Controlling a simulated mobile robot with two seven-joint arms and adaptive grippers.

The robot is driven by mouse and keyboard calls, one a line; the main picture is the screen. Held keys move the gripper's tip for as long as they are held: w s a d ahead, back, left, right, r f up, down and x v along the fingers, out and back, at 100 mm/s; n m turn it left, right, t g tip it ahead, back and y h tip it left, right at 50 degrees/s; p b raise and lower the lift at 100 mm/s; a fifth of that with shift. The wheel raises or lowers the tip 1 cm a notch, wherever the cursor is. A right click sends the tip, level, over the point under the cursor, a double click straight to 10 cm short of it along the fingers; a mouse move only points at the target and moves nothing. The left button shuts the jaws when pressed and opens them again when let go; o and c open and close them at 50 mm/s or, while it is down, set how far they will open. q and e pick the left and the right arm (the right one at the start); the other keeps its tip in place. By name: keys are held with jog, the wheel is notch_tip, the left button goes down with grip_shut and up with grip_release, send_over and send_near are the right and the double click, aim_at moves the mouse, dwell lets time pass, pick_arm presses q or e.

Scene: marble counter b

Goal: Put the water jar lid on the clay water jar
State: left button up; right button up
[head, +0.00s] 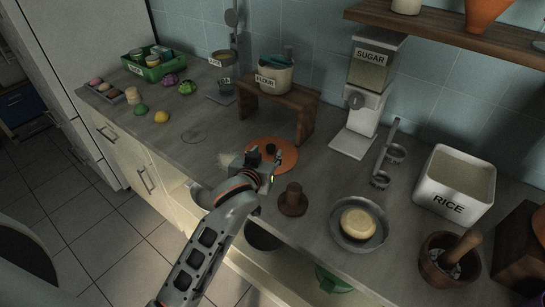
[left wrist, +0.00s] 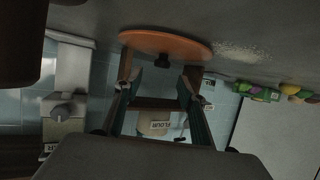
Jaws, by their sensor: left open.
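An orange-brown round lid (head: 287,148) with a small dark knob lies flat on the counter in the middle of the head view. It also shows, upside down, in the left wrist view (left wrist: 190,47). My left gripper (head: 266,167) is low over the near side of the lid and hides part of it. In the left wrist view its two fingers (left wrist: 162,82) are apart and empty, with the knob in line between them. An orange clay vessel (head: 487,12) is cut off at the top right on the shelf; I cannot tell if it is the water jar. My right gripper is out of view.
A small wooden stand (head: 306,122) with a flour pot (head: 274,80) is just behind the lid. A brown knobbed object (head: 292,200) is close in front right. A metal dish (head: 345,240), sugar dispenser (head: 352,140) and rice bin (head: 440,195) stand right. Counter left of the lid is mostly clear.

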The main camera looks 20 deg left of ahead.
aim_at(270, 148)
pick_arm(q)
jog(key=x, duration=0.7)
jog(key=shift+w+a+f, duration=0.1)
jog(key=shift+w+f, duration=0.1)
jog(key=shift+f, duration=0.3)
jog(key=shift+r, duration=0.1)
grip_shut()
